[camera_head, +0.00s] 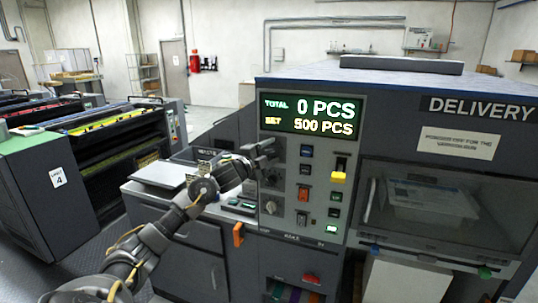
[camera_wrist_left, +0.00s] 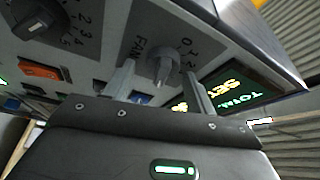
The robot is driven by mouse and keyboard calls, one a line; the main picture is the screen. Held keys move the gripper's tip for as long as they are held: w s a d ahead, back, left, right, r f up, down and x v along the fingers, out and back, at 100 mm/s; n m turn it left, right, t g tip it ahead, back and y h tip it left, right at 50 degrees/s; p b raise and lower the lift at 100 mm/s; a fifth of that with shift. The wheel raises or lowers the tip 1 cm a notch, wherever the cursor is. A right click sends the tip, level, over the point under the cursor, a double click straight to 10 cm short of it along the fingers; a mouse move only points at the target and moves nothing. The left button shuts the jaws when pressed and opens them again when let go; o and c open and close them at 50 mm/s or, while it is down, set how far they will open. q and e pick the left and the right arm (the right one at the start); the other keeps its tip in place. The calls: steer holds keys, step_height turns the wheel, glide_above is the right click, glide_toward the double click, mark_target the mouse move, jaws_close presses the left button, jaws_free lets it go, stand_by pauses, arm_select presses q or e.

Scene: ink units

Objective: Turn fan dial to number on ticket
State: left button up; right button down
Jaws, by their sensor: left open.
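The fan dial (camera_wrist_left: 161,66) is a grey knob on the control panel, beside the printed word FAN and the numerals 0, 1 and 2. My left gripper (camera_wrist_left: 158,88) is open, with one finger on each side of the knob; I cannot tell whether they touch it. The dial's setting is not clear. In the head view my left gripper (camera_head: 268,157) is at the panel's left edge, below the display, and hides the fan dial. No ticket with a readable number shows. My right gripper is not in view.
The display (camera_head: 310,115) reads total 0 PCS and set 500 PCS. A second numbered dial (camera_wrist_left: 38,20) and an orange switch (camera_wrist_left: 40,72) are close to the gripper. A delivery window (camera_head: 440,205) is farther right.

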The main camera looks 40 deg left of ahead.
arm_select(q)
steer(key=s+f+b, duration=0.1)
steer(key=s+b, duration=0.3)
steer(key=s, duration=0.6)
steer(key=shift+s+a+b, duration=0.3)
steer(key=shift+s+b, duration=0.05)
